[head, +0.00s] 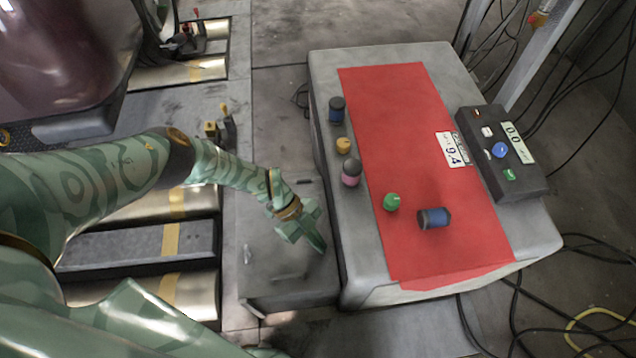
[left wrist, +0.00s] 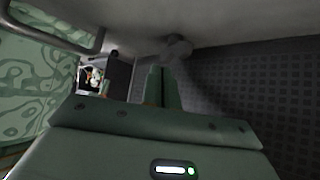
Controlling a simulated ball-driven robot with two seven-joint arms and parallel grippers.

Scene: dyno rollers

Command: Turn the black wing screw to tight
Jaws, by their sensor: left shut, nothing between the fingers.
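My left gripper (head: 318,246) reaches in from the left in the head view. Its shut fingers point at the near-left side of the grey cabinet (head: 355,288), low beside it. In the left wrist view the fingers (left wrist: 164,72) are together with nothing held. A dark grey knob-like shape (left wrist: 178,47) shows just beyond the fingertips, under a pale overhang. It looks like the wing screw, but it is dim, and I cannot tell its wing angle or whether the fingers touch it. I cannot make out the screw in the head view. My right gripper is not in view.
A red mat (head: 400,130) covers much of the cabinet top, with several small coloured cylinders and knobs. A black control box (head: 520,180) sits at its right. A dark low box (head: 285,280) lies under my left gripper. Metal rollers (head: 180,75) stand at left; cables (head: 580,250) trail at right.

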